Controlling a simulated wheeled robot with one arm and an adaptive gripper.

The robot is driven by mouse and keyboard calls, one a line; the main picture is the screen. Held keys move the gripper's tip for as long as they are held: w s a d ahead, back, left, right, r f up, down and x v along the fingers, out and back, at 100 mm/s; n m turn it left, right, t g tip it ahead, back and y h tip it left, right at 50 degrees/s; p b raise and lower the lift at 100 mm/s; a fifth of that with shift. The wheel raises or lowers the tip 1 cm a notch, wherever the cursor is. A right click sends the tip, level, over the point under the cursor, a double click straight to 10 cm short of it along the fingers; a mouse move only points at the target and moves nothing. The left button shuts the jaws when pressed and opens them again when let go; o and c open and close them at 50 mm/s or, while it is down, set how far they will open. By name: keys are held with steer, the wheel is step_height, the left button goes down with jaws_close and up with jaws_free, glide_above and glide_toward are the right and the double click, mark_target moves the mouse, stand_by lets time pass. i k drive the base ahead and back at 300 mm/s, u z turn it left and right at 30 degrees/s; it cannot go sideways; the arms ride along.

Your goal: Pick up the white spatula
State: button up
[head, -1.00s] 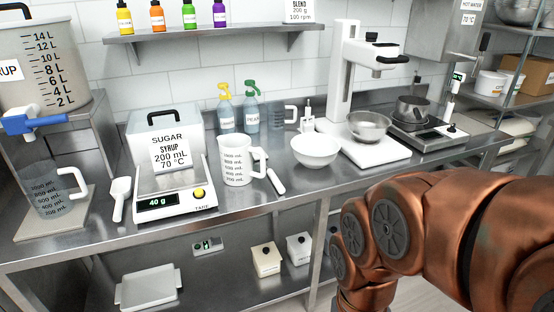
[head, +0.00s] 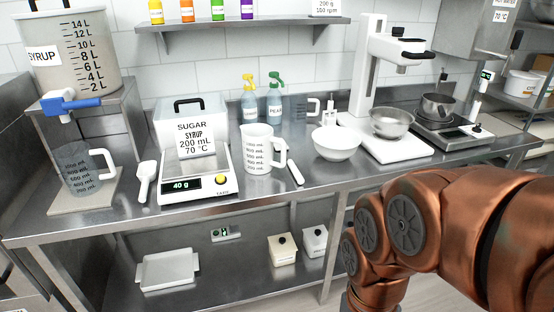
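A slim white utensil (head: 295,173), which looks like the white spatula, lies on the steel counter just right of the white measuring jug (head: 257,155). Its far end is partly hidden by the jug's handle. A white scoop (head: 146,182) with a wider head lies left of the scale. My copper arm fills the lower right of the head view, in front of the counter. My gripper is outside the picture.
The scale (head: 195,185) reads 40 g before the sugar box (head: 190,115). A white bowl (head: 336,143), a metal bowl (head: 391,121) by the mixer, and a hot plate with a pot (head: 437,106) stand right. A grey jug (head: 84,172) stands left. The counter's front strip is mostly clear.

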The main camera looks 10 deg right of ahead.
mark_target(299, 178)
steer(key=u, duration=0.5)
steer(key=k, duration=1.2)
steer(key=u, duration=1.15)
steer(key=i, duration=1.5)
steer(key=z, duration=1)
steer(key=i, duration=0.8)
steer(key=z, duration=0.9)
